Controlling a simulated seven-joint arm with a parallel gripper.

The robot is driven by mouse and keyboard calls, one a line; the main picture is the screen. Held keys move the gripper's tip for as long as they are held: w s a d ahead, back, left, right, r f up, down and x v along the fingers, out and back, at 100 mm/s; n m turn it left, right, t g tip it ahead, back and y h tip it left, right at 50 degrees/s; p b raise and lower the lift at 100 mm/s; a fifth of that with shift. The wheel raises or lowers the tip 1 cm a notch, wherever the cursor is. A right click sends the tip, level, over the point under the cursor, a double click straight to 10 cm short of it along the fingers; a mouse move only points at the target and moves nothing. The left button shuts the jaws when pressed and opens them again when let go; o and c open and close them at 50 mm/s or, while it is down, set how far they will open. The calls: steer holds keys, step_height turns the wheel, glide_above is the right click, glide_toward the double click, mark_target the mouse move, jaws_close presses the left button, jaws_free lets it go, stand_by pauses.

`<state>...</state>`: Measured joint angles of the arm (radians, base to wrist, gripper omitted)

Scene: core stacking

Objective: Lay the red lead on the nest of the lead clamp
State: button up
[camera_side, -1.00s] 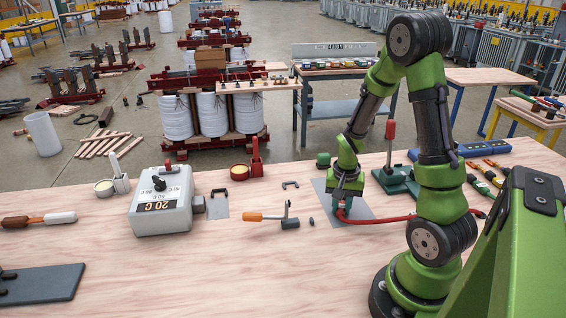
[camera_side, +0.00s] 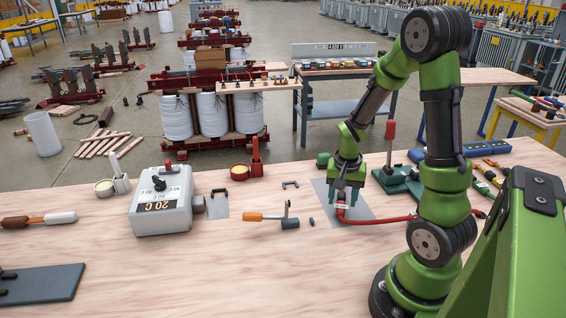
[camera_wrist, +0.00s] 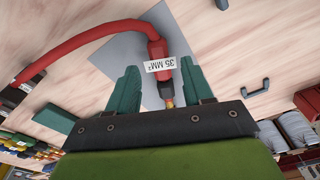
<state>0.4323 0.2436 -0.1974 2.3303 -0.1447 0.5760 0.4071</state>
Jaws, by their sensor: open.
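The red lead (camera_side: 385,219) lies on the grey plate and bench, running right behind my arm. Its end with a white label (camera_side: 342,207) is below my gripper (camera_side: 348,193). In the wrist view, the red lead (camera_wrist: 103,33) curves to a sleeve marked 35 MM² and a copper-coloured tip. My gripper (camera_wrist: 160,88) is open, its two green fingers standing apart on either side of the lead end, with no visible grip on it. A dark green fixture (camera_side: 402,181) with an upright red handle (camera_side: 390,130), which looks like the lead clamp, stands just right of my gripper. My arm partly hides it; its nest is not clear.
The grey plate (camera_side: 366,211) lies under the lead end. An orange-handled tool (camera_side: 265,217) and a small dark piece (camera_side: 311,221) lie to the left. A grey box marked 20 C (camera_side: 160,205) stands further left. The front middle of the bench is clear.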

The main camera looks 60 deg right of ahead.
step_height(320, 180, up, 9)
steer(key=a+r+n+t+y, duration=0.1)
steer(key=a+r+n+t, duration=0.1)
steer(key=a, duration=0.5)
steer(key=a+r+n+t+y, duration=0.1)
steer(key=a+r+n+t, duration=0.1)
steer(key=a+r+n, duration=0.2)
steer(key=s+a+r+n+t+y, duration=0.1)
steer(key=a+r+n+t, duration=0.1)
steer(key=a+r, duration=0.4)
steer(key=a+n, duration=0.1)
steer(key=a, duration=0.3)
steer(key=shift+a+n+t, duration=0.3)
steer(key=shift+a+t, duration=0.1)
steer(key=shift+d+f, duration=0.1)
steer(key=shift+c, duration=0.2)
steer(key=m+g+h, duration=0.2)
steer(key=m+g, duration=0.5)
steer(key=m, duration=0.2)
glide_toward(341, 204)
steer(key=shift+s+a+f, duration=0.15)
steer(key=shift+a+f, duration=0.1)
steer(key=shift+a, duration=0.1)
steer(key=shift+d, duration=0.2)
steer(key=shift+d+f, duration=0.1)
steer(key=shift+f, duration=4.25)
